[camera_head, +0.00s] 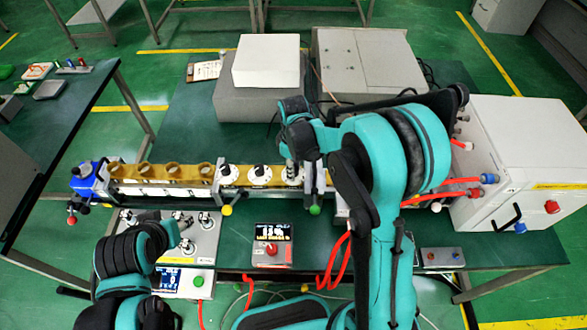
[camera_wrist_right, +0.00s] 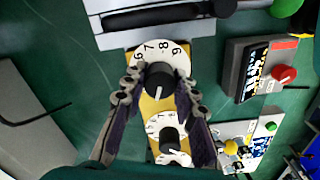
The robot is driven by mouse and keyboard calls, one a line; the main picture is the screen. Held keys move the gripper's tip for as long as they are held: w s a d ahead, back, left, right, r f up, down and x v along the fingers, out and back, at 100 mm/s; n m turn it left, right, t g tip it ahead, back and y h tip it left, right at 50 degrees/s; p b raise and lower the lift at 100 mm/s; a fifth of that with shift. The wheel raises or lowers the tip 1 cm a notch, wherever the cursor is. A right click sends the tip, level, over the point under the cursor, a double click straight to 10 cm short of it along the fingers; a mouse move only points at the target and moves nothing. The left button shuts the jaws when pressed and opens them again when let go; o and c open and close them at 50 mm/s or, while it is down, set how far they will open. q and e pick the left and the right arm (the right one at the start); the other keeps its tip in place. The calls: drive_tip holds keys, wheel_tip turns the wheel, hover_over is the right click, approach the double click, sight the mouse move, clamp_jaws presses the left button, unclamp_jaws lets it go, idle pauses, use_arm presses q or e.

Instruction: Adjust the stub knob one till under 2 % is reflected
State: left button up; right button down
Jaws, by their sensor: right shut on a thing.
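Three black stub knobs on white dials stand in a row on the brass waveguide (camera_head: 275,188) in the head view. My right gripper (camera_head: 291,168) is over the rightmost one. In the right wrist view, its two fingers (camera_wrist_right: 157,92) close around a black stub knob (camera_wrist_right: 159,80) with a white pointer line, on a numbered dial (camera_wrist_right: 152,50). A neighbouring stub knob (camera_wrist_right: 170,140) lies between the finger bases. The meter (camera_head: 273,246) has a lit screen too small to read and a red knob.
A white cabinet (camera_head: 515,150) with red hoses stands at the right end of the bench. A blue unit (camera_head: 88,176) closes the left end. A grey panel with knobs (camera_head: 204,246) is near my left arm. Grey and white boxes (camera_head: 265,62) stand behind the waveguide.

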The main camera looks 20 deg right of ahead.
drive_tip(key=m, duration=0.3)
drive_tip(key=shift+m, duration=0.4)
drive_tip(key=m, duration=0.3)
drive_tip(key=shift+m+b, duration=0.3)
drive_tip(key=shift+b, duration=0.05)
drive_tip(key=m, duration=0.6)
drive_tip(key=shift+m, duration=0.3)
drive_tip(key=c, duration=1.2)
unclamp_jaws()
wheel_tip(320, 180, up, 12)
